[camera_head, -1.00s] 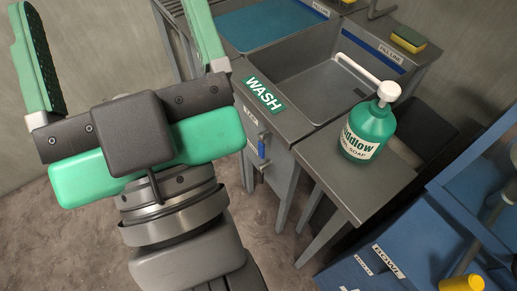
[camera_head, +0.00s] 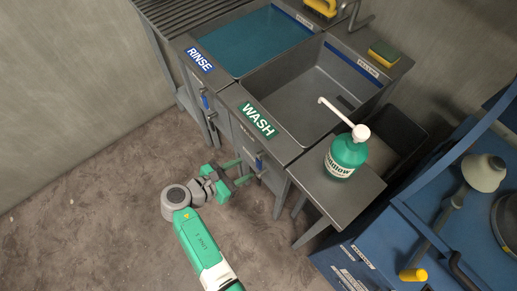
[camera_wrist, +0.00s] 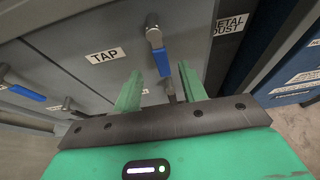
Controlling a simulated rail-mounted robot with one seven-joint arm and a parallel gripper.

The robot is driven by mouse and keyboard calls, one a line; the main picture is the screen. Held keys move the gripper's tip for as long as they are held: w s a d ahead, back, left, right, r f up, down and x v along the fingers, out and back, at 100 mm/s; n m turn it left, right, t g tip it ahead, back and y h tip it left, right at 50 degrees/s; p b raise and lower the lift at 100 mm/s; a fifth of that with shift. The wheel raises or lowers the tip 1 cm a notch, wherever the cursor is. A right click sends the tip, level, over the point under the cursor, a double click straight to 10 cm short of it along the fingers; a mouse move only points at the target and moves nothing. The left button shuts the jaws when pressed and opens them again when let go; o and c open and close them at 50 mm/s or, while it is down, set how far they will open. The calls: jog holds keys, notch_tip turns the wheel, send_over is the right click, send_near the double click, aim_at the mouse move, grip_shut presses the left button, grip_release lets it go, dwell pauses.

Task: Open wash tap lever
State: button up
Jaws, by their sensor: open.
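The wash tap lever (camera_wrist: 160,62) is a blue handle on a grey tap knob, on the front panel beside a TAP label (camera_wrist: 107,56). It hangs down from the knob in the wrist view. In the head view the blue lever (camera_head: 259,163) shows on the sink front below the WASH sign (camera_head: 257,119). My gripper (camera_wrist: 160,72) is open, with its two green fingers reaching toward the panel. The lever's lower end appears between the fingertips in the wrist view; I see no clear contact. In the head view my gripper (camera_head: 243,171) is low, just left of the lever.
The wash basin (camera_head: 315,90) looks empty; the rinse basin (camera_head: 255,42) holds blue-green water. A second blue lever (camera_wrist: 27,93) is left of the wash lever. A green soap bottle (camera_head: 346,155) stands on the side shelf. A blue unit (camera_head: 400,235) stands at right. Floor at left is clear.

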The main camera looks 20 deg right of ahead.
aim_at(257, 162)
jog(key=b+x, duration=0.3)
jog(key=x, duration=0.4)
jog(key=shift+a+f, duration=0.1)
jog(key=shift+f, duration=0.1)
jog(key=shift+w+d+f, duration=0.1)
jog(key=shift+d, duration=0.4)
grip_shut()
